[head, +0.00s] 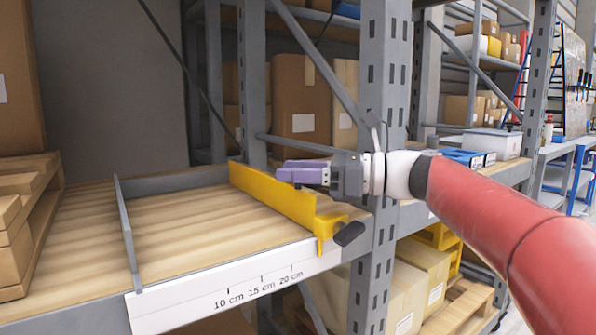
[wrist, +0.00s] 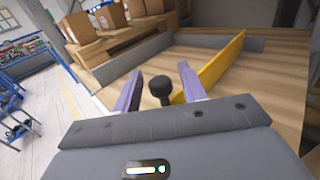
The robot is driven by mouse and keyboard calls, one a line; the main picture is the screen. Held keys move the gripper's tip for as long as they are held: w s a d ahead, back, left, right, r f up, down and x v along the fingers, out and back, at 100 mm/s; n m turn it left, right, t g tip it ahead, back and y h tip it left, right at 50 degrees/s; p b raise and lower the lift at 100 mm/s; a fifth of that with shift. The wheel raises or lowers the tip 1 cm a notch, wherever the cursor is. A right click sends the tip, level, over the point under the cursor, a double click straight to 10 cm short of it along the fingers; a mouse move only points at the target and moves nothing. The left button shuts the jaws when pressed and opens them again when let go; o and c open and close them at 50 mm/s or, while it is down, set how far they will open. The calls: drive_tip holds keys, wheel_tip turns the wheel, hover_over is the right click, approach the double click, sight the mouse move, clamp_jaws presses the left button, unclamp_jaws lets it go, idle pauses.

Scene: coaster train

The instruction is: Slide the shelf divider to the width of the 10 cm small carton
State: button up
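The yellow shelf divider (head: 272,196) stands upright across the wooden shelf (head: 200,230), to the right of the 20 cm mark. A black knob (head: 349,235) sticks out at its front end. A scale strip (head: 235,290) on the shelf's front edge reads 10, 15 and 20 cm. A grey upright plate (head: 127,232) bounds the bay on the left. My gripper (head: 300,174) is above the divider's front half. In the wrist view, its purple fingers (wrist: 160,88) are apart, with the knob showing between them; contact is not visible. I cannot tell which carton is the 10 cm one.
A wooden pallet (head: 28,215) stands left of the grey plate; several cartons (wrist: 112,15) on it show in the wrist view. A grey rack post (head: 380,150) rises close beside my gripper. The bay between plate and divider is empty.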

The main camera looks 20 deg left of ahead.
clamp_jaws()
drive_tip(key=s+a, duration=0.6)
drive_tip(key=s, duration=0.1)
drive_tip(key=s+a, duration=0.3)
drive_tip(key=s, duration=0.1)
drive_tip(key=shift+s+a, duration=0.25)
drive_tip(key=shift+a, duration=0.15)
drive_tip(key=shift+o, duration=0.4)
unclamp_jaws()
drive_tip(key=shift+w+d, duration=0.1)
drive_tip(key=d, duration=0.7)
drive_tip(key=shift+w+d, duration=0.25)
drive_tip(key=shift+d, duration=0.05)
